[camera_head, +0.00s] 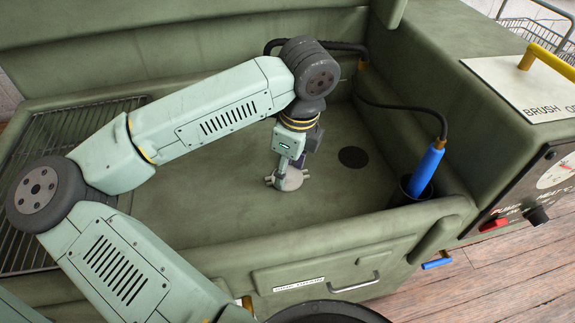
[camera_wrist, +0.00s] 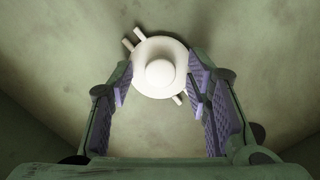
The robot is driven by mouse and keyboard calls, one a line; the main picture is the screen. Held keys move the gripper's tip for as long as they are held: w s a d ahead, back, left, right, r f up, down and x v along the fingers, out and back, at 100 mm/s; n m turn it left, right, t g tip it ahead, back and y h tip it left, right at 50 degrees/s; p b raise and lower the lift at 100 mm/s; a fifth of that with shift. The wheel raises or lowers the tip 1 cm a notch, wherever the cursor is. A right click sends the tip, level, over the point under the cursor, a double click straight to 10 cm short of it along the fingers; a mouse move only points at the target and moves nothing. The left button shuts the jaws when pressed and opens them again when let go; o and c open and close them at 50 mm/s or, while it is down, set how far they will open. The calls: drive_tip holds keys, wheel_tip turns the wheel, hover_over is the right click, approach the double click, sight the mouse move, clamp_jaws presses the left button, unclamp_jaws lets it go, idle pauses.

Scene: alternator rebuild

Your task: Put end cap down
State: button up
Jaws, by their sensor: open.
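The end cap is a pale round part with a raised centre hub and short lugs at its rim. It lies on the floor of the green basin (camera_head: 225,195), and in the head view the end cap (camera_head: 291,179) shows just under my gripper (camera_head: 292,165). In the wrist view the end cap (camera_wrist: 160,68) sits between and slightly beyond the fingertips of my gripper (camera_wrist: 160,85). Part of the cap is hidden behind my gripper in the head view.
A dark drain (camera_head: 353,157) lies right of the cap. A blue-handled brush (camera_head: 426,170) with a black hose stands in a holder at the basin's right. A wire rack (camera_head: 40,150) lies at the left. The basin floor around the cap is clear.

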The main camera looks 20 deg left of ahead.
sight(294, 180)
drive_tip(key=shift+r, duration=0.1)
drive_tip(key=shift+r+p, duration=0.25)
drive_tip(key=shift+p, duration=0.15)
wheel_tip(294, 180, up, 12)
drive_tip(key=d+b, duration=0.1)
drive_tip(key=shift+d+f, duration=0.25)
drive_tip(key=shift+d, duration=0.05)
